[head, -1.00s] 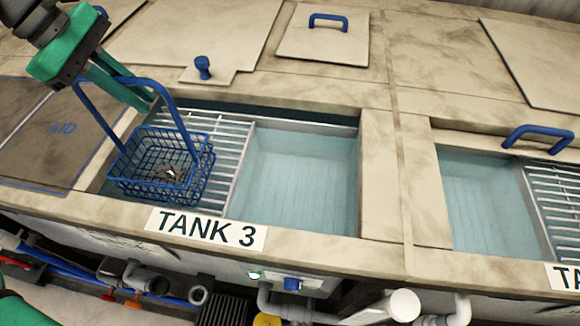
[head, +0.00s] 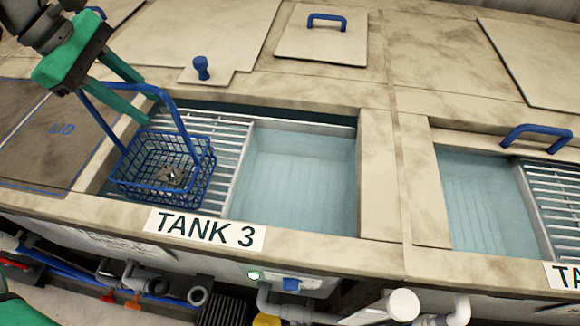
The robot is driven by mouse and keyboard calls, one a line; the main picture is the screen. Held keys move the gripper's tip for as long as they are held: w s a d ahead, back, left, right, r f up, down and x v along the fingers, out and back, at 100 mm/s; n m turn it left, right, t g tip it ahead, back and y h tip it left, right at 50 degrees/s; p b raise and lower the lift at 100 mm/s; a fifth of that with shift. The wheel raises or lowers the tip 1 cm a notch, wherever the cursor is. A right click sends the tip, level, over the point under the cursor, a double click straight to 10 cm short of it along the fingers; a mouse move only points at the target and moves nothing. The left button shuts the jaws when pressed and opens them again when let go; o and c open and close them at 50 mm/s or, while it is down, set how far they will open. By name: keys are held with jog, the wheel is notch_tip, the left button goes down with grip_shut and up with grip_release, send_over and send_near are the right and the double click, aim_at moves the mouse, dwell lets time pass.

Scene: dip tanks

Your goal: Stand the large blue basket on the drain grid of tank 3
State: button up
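The large blue wire basket (head: 163,192) is in the left part of tank 3, over the slatted drain grid (head: 228,138). It looks upright and appears to rest on the slats, though its underside is hidden. Some small grey parts (head: 172,175) lie inside it. Its tall blue handle stands up. My gripper (head: 146,100) is at the top of the handle, with its green fingers spread apart and the handle's top bar between them. The tank 3 label (head: 205,229) is on the front edge below.
Open liquid (head: 295,175) fills the right part of tank 3. A second tank (head: 485,200) with its own grid is at the right. A lid with a blue handle (head: 328,20) and a blue knob (head: 201,67) are behind. A dark marked panel (head: 45,140) is at the left.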

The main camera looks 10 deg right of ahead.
jog(key=v, duration=0.9)
jog(key=shift+v, duration=0.9)
jog(key=shift+w, duration=0.1)
